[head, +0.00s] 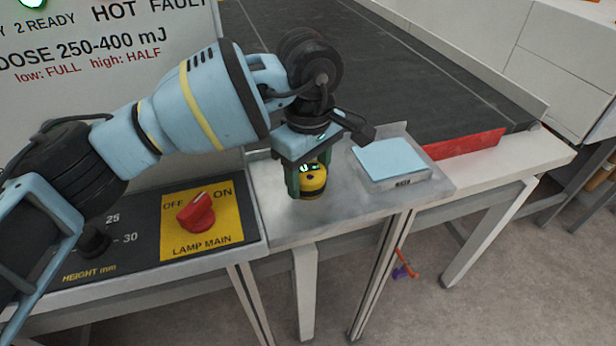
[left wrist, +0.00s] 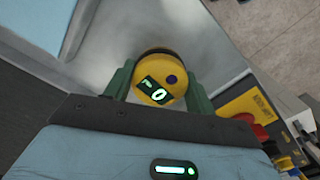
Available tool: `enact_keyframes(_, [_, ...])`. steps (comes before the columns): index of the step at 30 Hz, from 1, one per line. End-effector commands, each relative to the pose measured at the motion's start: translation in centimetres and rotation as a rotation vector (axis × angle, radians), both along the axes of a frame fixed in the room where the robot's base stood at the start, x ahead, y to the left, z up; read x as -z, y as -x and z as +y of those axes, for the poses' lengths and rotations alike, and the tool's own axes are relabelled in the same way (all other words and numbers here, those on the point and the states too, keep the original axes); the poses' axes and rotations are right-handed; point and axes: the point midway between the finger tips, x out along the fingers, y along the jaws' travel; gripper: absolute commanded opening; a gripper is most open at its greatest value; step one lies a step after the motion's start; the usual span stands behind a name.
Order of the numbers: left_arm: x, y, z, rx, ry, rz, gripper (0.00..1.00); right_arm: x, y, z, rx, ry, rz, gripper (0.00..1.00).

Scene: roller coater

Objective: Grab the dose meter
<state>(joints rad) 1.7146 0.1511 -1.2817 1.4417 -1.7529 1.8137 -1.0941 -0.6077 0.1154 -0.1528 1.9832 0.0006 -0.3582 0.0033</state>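The dose meter (head: 314,182) is a small round yellow puck with a black band and a lit green display. It is upright at the metal shelf (head: 285,225); I cannot tell whether its base touches the shelf. My left gripper (head: 308,187) points down over it, with one green finger on each side. In the left wrist view the dose meter (left wrist: 161,76) fills the space between the fingers (left wrist: 160,82), with no clear gap, so the gripper looks shut on it. Its display and a dark round button face the camera. My right gripper is not in view.
A pale blue pad on a small grey block (head: 392,160) stands to the right on the shelf. A control panel with a red LAMP MAIN knob (head: 196,214) lies to the left. The dark conveyor (head: 400,75) and a red bar (head: 466,143) are behind.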

Motion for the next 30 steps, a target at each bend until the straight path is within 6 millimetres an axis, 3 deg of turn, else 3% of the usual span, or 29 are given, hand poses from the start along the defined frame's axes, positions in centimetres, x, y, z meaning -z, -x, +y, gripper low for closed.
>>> enact_keyframes(1, [0.0, 0.0, 0.0, 0.0, 0.0, 0.0, 0.48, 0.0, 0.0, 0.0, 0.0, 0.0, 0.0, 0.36])
enact_keyframes(6, [0.0, 0.0, 0.0, 0.0, 0.0, 0.0, 0.26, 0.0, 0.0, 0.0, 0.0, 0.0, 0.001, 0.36])
enact_keyframes(17, [-0.5, 0.0, 0.0, 0.0, 0.001, -0.001, 0.26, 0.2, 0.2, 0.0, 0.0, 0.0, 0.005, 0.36])
enact_keyframes(25, [-3.5, -0.1, -0.1, 0.001, 0.002, -0.002, 0.26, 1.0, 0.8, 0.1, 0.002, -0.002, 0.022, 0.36])
enact_keyframes(30, [-3.7, 1.6, 1.8, 0.001, 0.001, -0.001, 0.26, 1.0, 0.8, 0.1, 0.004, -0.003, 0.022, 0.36])
